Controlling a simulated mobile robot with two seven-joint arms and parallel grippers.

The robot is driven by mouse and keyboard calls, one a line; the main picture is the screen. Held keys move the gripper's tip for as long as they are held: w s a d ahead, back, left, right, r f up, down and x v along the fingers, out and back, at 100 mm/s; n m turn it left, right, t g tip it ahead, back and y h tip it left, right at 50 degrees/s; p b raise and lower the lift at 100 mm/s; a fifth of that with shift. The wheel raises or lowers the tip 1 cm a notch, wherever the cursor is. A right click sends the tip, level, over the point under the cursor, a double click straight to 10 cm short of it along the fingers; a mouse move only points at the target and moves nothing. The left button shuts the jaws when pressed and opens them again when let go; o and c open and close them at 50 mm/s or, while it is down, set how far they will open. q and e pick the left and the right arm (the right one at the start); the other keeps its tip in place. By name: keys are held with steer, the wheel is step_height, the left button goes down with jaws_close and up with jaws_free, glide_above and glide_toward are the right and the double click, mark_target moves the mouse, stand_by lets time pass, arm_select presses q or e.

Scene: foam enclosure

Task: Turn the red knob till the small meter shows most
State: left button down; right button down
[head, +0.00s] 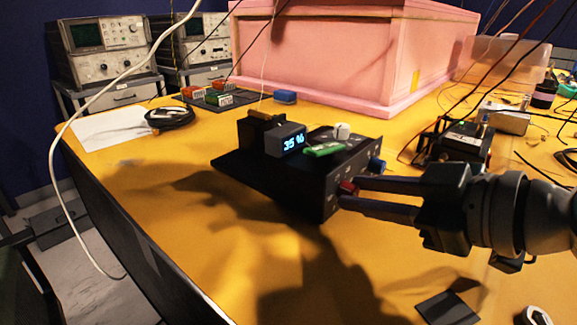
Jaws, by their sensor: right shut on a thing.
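The red knob (348,188) sits on the front face of a black box (317,190) on the yellow table. The small meter (287,141) stands on top of the box and its lit display reads what looks like 35 %. My right gripper (345,193) comes in from the right and is shut on the red knob, its two dark fingers hiding part of it. A blue knob (377,165) is on the same face, just beyond the fingers. My left gripper is not in view.
A large pink foam enclosure (330,55) stands behind the box. A black device (452,145) with wires is at the right. The table front is mostly clear.

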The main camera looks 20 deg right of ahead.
steer(key=shift+r+m+y, duration=0.1)
steer(key=shift+m+y, duration=0.2)
steer(key=shift+m, duration=0.2)
steer(key=shift+w+d+m+g, duration=0.1)
steer(key=shift+d+m+g, duration=0.05)
steer(key=shift+m+g, duration=0.35)
steer(key=shift+d+m+y, duration=0.1)
steer(key=shift+m+y, duration=0.7)
steer(key=shift+m, duration=0.1)
steer(key=shift+w+m+g+y+b, duration=0.1)
steer(key=shift+m+g+y+b, duration=0.45)
steer(key=shift+m+b, duration=0.35)
steer(key=c, duration=0.7)
jaws_free()
steer(key=shift+o, duration=0.2)
